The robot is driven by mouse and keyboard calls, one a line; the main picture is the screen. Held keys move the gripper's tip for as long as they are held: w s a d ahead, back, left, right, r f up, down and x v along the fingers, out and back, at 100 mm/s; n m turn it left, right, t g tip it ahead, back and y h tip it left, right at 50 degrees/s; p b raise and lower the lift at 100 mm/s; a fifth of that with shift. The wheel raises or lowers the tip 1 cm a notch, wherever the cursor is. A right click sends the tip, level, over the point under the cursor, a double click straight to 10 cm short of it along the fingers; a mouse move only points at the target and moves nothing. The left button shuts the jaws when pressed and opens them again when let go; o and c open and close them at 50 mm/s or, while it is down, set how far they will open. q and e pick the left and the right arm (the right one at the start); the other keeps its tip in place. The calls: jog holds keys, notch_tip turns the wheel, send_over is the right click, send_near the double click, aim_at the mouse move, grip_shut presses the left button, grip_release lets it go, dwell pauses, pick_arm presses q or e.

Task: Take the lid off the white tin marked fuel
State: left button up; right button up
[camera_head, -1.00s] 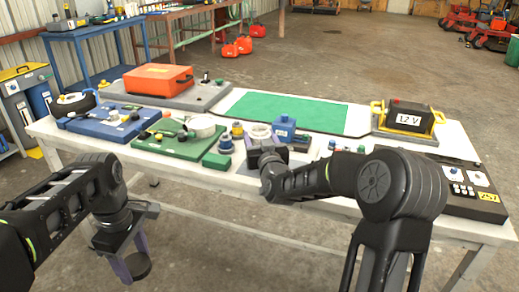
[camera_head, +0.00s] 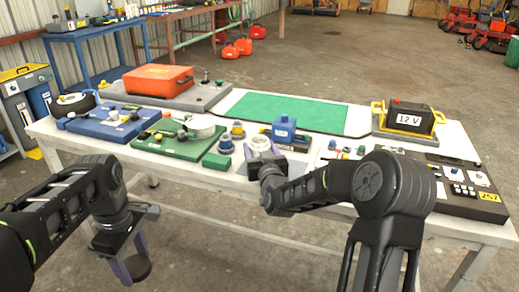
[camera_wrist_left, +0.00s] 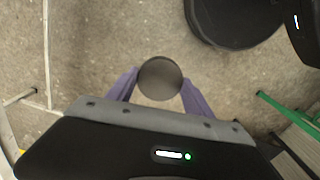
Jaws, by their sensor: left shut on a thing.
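A dark round disc (camera_wrist_left: 160,78) is between the purple fingers of my left gripper (camera_wrist_left: 160,92), which is shut on it. In the head view this disc (camera_head: 137,266) hangs in front of the table's left part, below the tabletop and clear of it. A white round vessel (camera_head: 261,142) with a ring-like top stands near the table's front middle; no fuel marking is readable on it. My right gripper (camera_head: 266,160) is right at this vessel, on its near side. Its fingers are mostly hidden by the wrist, so I cannot tell whether they grip it.
A blue box (camera_head: 284,129) stands just behind the white vessel. A green board (camera_head: 178,144) with a pale pan and a green block (camera_head: 217,161) lie to the left. A 12 V battery (camera_head: 408,117) and a dark control panel (camera_head: 466,189) are at the right. The green mat (camera_head: 290,110) is mostly clear.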

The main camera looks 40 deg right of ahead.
jog(key=o, duration=0.4)
jog(key=shift+c, duration=0.2)
jog(key=shift+r, duration=0.2)
jog(key=v, duration=1.2)
jog(key=shift+b, duration=0.3)
jog(key=shift+f, duration=0.1)
